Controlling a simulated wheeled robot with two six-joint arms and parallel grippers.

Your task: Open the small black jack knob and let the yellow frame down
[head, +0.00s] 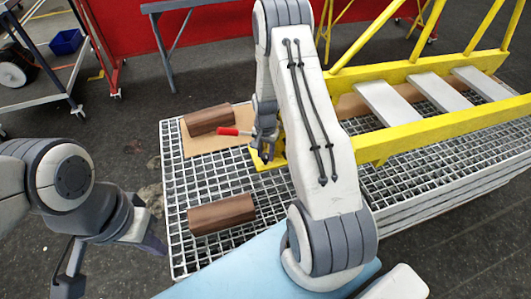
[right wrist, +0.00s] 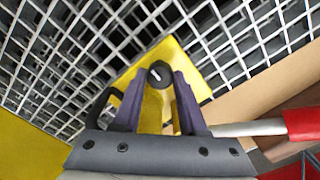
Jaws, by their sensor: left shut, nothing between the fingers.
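The small black jack knob (right wrist: 160,74) has a pale mark on its face and sits on a yellow plate (right wrist: 193,72) in the right wrist view. My right gripper (head: 263,152) is over the near left end of the yellow frame (head: 440,123) in the head view. In the right wrist view its two fingers stand apart with the knob between their tips; whether they press on it I cannot tell. The frame lies low over the metal grating. My left gripper (head: 152,241) is shut and empty, left of the grating and away from the frame.
A red-handled tool (head: 230,131) lies close to my right gripper, on cardboard (head: 192,143). A light blue surface (head: 235,272) is in front. A cart (head: 62,92) stands at the back left.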

